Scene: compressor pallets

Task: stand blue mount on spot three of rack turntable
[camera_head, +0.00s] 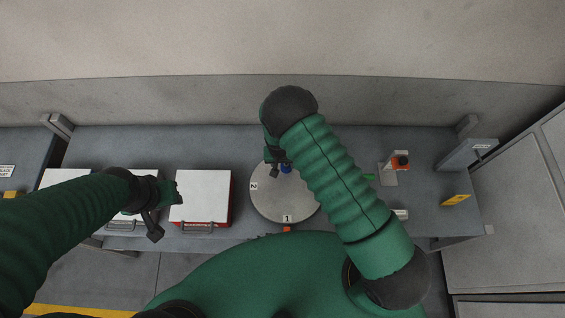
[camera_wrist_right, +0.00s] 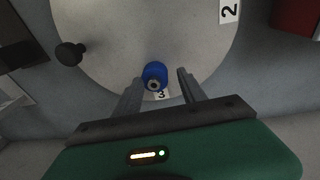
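The round grey turntable (camera_head: 268,206) stands on the bench, with labels 2 and 1 showing in the head view. The blue mount (camera_wrist_right: 155,72) is upright on the turntable near its edge, at the label 3 (camera_wrist_right: 161,95), which it partly covers. In the head view the mount (camera_head: 286,168) is a small blue patch beside my right arm. My right gripper (camera_wrist_right: 158,92) is open, its fingers on either side of the mount with gaps showing. My left gripper (camera_head: 166,210) hangs left of the turntable by a white-topped red case; its finger opening is unclear.
A dark knob-like part (camera_wrist_right: 70,53) also stands on the turntable. The white-topped red case (camera_head: 203,190) is left of it. A wall runs behind the bench.

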